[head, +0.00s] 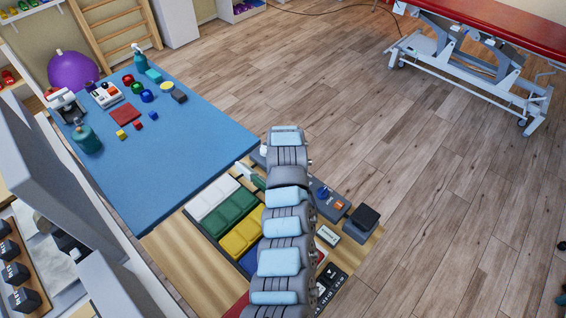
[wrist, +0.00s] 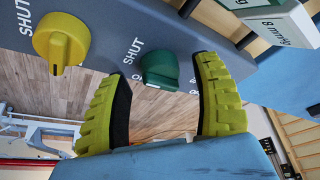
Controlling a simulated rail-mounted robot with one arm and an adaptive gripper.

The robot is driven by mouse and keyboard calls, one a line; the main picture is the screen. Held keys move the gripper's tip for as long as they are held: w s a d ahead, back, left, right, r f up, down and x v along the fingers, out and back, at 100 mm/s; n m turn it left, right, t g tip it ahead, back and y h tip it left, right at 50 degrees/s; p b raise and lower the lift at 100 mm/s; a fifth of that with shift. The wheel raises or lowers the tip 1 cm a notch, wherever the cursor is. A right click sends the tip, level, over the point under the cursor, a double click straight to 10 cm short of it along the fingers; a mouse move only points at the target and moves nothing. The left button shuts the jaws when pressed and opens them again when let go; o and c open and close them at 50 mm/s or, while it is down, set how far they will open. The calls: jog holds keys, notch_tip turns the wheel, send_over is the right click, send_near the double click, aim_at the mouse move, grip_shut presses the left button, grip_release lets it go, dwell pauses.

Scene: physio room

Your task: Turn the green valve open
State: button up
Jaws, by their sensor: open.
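The green valve (wrist: 160,68) is a round knob on a grey panel (wrist: 110,22) in the wrist view. A pale mark on its rim faces the bottom of the picture. The word SHUT is printed to its left, and more lettering to its right is partly covered by a finger. My gripper (wrist: 159,72) is open, with its yellow ribbed fingers apart. The knob shows between the two fingertips, with a gap visible on each side. I cannot tell how deep it sits between them. In the head view my arm hides the fingers, and I cannot make out the green valve.
A yellow knob (wrist: 61,42) sits left of the green valve. A pale box marked 8 mmHg (wrist: 285,24) is at the upper right. A blue table (head: 180,165) stands left.

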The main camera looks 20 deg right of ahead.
jog(key=shift+w+f, duration=0.15)
jog(key=shift+f, duration=0.1)
grip_shut()
